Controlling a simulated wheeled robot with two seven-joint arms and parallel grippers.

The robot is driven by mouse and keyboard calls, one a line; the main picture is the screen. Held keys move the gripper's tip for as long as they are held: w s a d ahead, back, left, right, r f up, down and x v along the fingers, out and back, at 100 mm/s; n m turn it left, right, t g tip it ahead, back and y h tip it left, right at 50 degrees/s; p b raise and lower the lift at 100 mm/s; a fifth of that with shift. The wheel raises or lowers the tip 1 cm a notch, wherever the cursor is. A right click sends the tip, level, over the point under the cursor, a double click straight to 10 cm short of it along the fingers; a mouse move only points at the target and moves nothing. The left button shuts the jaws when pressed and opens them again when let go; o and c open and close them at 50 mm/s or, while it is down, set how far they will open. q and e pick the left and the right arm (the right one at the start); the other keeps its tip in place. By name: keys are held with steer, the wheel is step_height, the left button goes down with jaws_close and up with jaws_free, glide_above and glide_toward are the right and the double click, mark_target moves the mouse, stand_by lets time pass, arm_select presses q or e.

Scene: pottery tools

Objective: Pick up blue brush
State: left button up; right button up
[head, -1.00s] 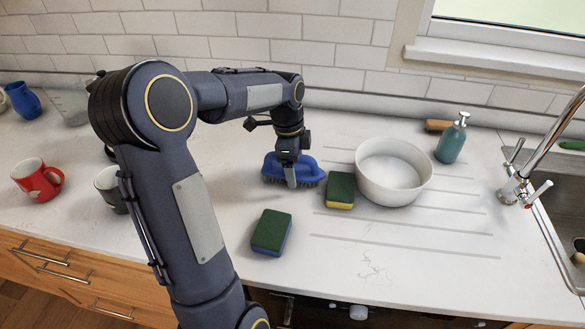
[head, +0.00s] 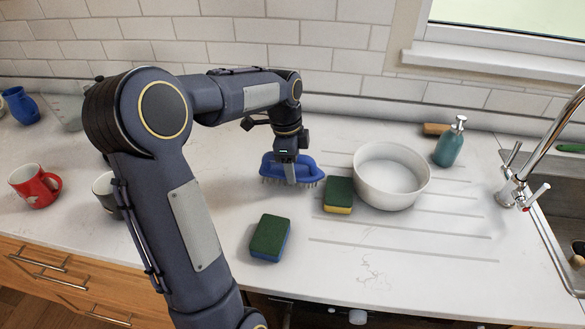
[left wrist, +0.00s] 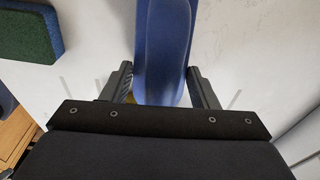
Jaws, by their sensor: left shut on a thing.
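The blue brush (head: 308,171) has a looped blue handle and bristles pointing down. It is near the back middle of the white counter (head: 330,290), left of the white bowl. My left gripper (head: 290,176) comes down on it from above and is shut on its handle. In the left wrist view the blue brush (left wrist: 165,50) lies between the two fingers of my left gripper (left wrist: 163,85). The head view does not clearly show whether the bristles touch the counter. My right gripper is not in view.
A green and yellow sponge (head: 339,193) sits just right of the brush, beside the white bowl (head: 392,178). A green and blue sponge (head: 269,238) lies in front. A teal soap bottle (head: 449,145), tap (head: 515,185) and sink are right. A red mug (head: 35,187) stands left.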

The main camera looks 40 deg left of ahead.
arm_select(q)
steer(key=s+d+r+b, duration=0.1)
steer(key=s+d+r, duration=0.5)
steer(key=s+r, duration=0.5)
steer(key=shift+s+d+r+b, duration=0.3)
steer(key=shift+s+d, duration=0.1)
steer(key=shift+s, duration=0.25)
